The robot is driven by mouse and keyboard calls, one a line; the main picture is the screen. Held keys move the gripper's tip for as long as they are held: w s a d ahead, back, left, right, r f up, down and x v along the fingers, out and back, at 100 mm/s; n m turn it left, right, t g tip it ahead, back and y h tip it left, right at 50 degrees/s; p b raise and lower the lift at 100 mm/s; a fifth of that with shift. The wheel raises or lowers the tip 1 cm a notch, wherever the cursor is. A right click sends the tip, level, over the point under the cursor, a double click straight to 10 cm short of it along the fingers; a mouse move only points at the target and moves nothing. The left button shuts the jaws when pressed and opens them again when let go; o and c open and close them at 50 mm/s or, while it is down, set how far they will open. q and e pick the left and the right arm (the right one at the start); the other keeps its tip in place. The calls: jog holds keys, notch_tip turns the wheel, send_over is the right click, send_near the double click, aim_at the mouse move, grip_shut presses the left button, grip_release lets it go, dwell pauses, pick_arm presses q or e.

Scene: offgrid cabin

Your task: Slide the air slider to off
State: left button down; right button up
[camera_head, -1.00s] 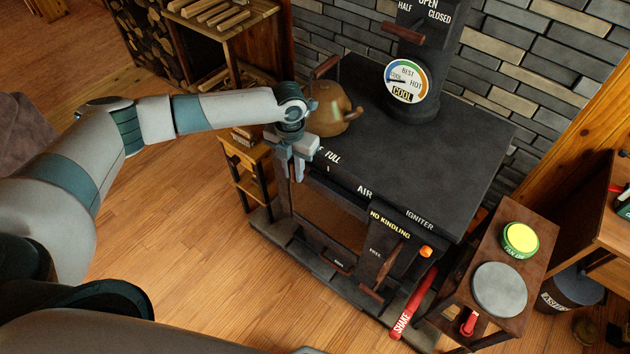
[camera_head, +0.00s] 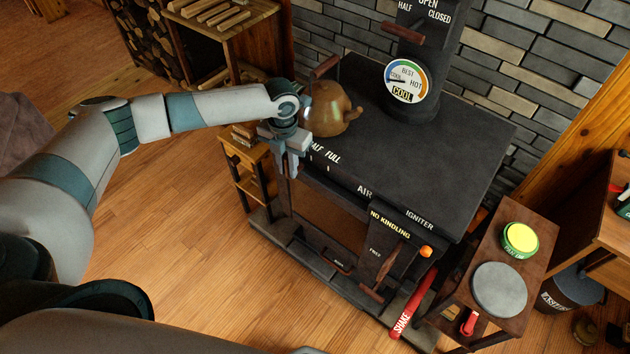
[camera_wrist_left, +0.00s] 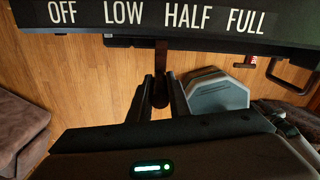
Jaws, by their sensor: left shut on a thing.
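The black stove's air slider shows in the left wrist view as a dark brown stem and knob (camera_wrist_left: 161,58) hanging below the front edge. Its white labels read OFF, LOW, HALF and FULL; the stem stands between LOW and HALF, nearer HALF. My left gripper (camera_head: 288,168) is at the left part of the stove's front edge in the head view. In the left wrist view its fingers (camera_wrist_left: 161,95) are shut on the slider knob, one on each side. In the head view the gripper hides the knob and the OFF and LOW labels. My right gripper is not in view.
A brown kettle (camera_head: 330,112) sits on the stove top (camera_head: 430,155) close behind my left wrist. A wooden shelf (camera_head: 240,165) stands left of the stove. A side table (camera_head: 455,300) with a yellow-green button (camera_head: 520,238) stands at the right. The floor in front is clear.

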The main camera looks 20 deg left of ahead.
pick_arm(q)
jog(key=shift+a, duration=0.15)
jog(key=shift+w+a, duration=0.3)
jog(key=shift+a, duration=0.5)
jog(key=c, duration=1.6)
grip_release()
jog(key=shift+c, duration=0.2)
notch_tip(320, 180, up, 17)
jog(key=b, duration=0.4)
jog(key=shift+r, duration=0.2)
